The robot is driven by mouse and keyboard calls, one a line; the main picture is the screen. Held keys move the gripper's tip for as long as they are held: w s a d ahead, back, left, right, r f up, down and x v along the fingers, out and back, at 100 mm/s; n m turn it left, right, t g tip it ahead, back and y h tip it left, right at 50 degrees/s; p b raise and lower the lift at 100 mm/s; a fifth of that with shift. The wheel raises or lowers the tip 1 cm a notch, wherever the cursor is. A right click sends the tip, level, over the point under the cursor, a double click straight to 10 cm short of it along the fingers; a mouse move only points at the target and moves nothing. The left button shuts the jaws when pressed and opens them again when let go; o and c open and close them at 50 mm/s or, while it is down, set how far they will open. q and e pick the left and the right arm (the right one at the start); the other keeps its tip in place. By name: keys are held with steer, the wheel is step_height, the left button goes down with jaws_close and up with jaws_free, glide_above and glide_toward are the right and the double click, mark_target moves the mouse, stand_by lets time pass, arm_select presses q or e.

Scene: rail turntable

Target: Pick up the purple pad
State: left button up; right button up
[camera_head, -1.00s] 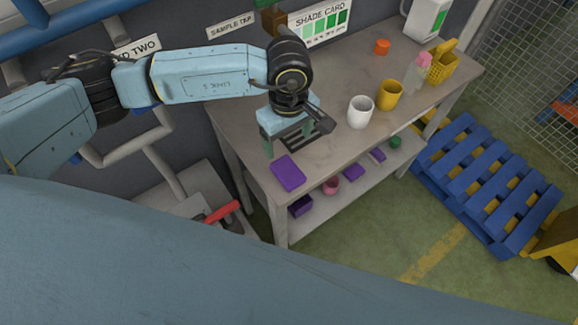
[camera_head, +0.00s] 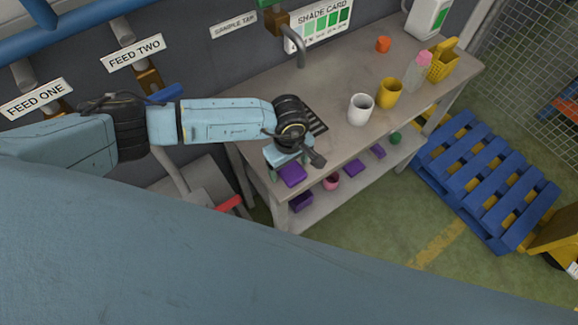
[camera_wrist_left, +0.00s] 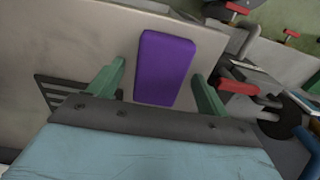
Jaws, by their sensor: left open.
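The purple pad (camera_head: 292,174) lies flat on the bench top near its front left corner. In the left wrist view the pad (camera_wrist_left: 164,70) shows as a purple rectangle between the two green fingers, apart from both. My left gripper (camera_head: 283,172) is open over the pad and partly hides it in the head view. In the left wrist view the left gripper (camera_wrist_left: 160,92) has one finger on each side of the pad, with a gap on both sides. Finger height above the bench is hard to tell. My right gripper does not show.
A tap (camera_head: 298,48) rises at the back. Other purple items lie on the lower shelf (camera_head: 340,190).

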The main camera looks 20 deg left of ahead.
mark_target(289, 167)
arm_select(q)
steer(key=c, duration=1.1)
steer(key=shift+o, duration=0.2)
steer(key=shift+r, duration=0.1)
step_height(289, 167, up, 10)
steer(key=b, duration=0.1)
